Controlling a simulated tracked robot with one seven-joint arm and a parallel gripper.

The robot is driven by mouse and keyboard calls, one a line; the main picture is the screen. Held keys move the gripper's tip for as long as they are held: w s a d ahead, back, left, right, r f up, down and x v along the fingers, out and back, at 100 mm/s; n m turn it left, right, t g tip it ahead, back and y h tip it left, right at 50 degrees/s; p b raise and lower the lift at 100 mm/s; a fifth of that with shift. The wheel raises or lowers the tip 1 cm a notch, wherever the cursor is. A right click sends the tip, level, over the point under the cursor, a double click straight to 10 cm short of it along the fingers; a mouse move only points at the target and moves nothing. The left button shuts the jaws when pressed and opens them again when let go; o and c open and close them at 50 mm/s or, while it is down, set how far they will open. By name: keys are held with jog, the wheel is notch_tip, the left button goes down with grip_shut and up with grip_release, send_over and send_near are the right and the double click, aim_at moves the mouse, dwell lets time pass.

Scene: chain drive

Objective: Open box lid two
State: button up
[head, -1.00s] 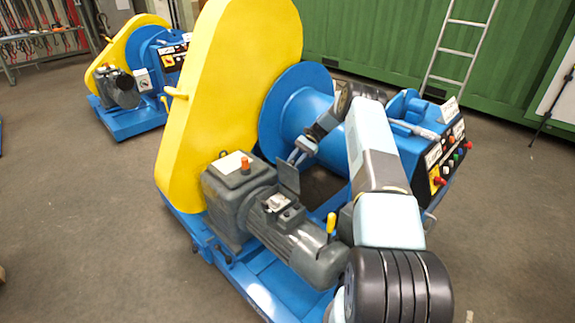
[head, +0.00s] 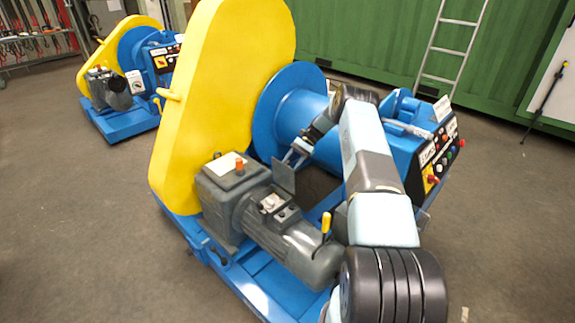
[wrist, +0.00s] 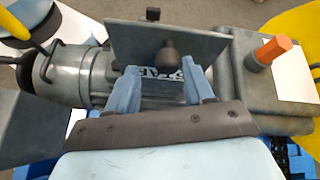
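A flat grey lid plate (head: 284,175) stands up steeply beside the small boxes (head: 277,207) on the grey motor. In the wrist view the plate (wrist: 185,42) spans the top centre, with a dark round knob (wrist: 167,60) on its face. My gripper (head: 292,158) is at the far side of the plate in the head view. In the wrist view my gripper (wrist: 166,72) has its two blue fingers apart, one to each side of the knob, with gaps visible. A label with upside-down lettering shows between the fingers. I cannot read which box it names.
The grey motor (head: 295,250) has a yellow-handled lever (head: 326,222). A gearbox with an orange cap (head: 239,165) stands beside it. The tall yellow chain guard (head: 210,100) and blue drum (head: 292,110) are close to my arm.

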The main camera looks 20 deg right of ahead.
jog(key=shift+a+r, duration=0.1)
jog(key=v, duration=1.2)
dwell(0.4)
